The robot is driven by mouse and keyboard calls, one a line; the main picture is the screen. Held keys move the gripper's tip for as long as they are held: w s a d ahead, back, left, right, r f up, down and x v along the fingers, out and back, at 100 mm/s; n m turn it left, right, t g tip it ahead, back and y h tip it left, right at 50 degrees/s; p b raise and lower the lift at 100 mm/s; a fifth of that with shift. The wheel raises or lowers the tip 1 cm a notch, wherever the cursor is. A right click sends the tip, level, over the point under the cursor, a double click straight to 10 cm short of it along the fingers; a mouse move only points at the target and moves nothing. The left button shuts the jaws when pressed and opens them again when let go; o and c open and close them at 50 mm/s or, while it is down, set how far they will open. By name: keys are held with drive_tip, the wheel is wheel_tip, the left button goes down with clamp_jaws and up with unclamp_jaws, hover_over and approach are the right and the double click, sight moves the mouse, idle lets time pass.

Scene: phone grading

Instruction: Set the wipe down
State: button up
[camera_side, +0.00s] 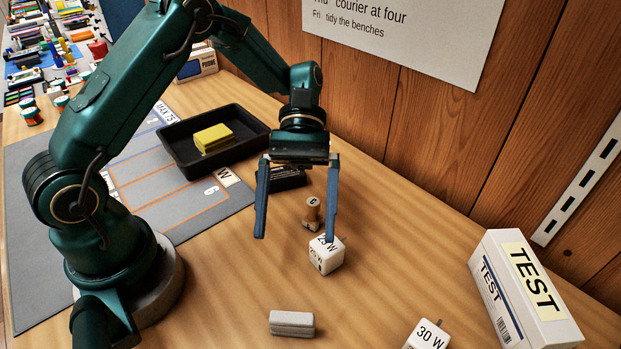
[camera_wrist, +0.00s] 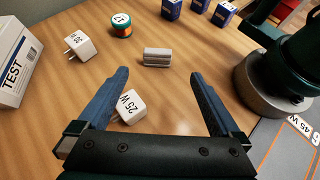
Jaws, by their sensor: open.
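A yellow folded pad (camera_side: 213,138), which looks like the wipe, lies in the black tray (camera_side: 252,122) behind and left of my gripper. A pale grey block (camera_side: 291,323) lies on the bench nearer the side camera; it also shows in the wrist view (camera_wrist: 157,57). My gripper (camera_side: 294,236) points down above the bench, open, with nothing held between its fingers. In the wrist view, the fingers (camera_wrist: 158,75) stand wide apart. A white 25 W cube (camera_side: 326,257) shows close by the right finger in the side view; I cannot tell whether they touch.
A wooden stamp (camera_side: 312,213) stands behind the 25 W cube. A 30 W cube (camera_side: 428,336) and a TEST box (camera_side: 522,290) are at the right. A grey mat (camera_side: 40,200) lies left. Several small blue boxes (camera_wrist: 172,9) show in the wrist view. Bare bench lies around the grey block.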

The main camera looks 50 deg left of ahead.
drive_tip(key=s+a+r+m+t+y, duration=0.5)
drive_tip(key=a+r+m+t+y, duration=0.3)
drive_tip(key=t, duration=0.5)
drive_tip(key=shift+s+m+t, duration=0.3)
drive_tip(key=shift+t, duration=0.1)
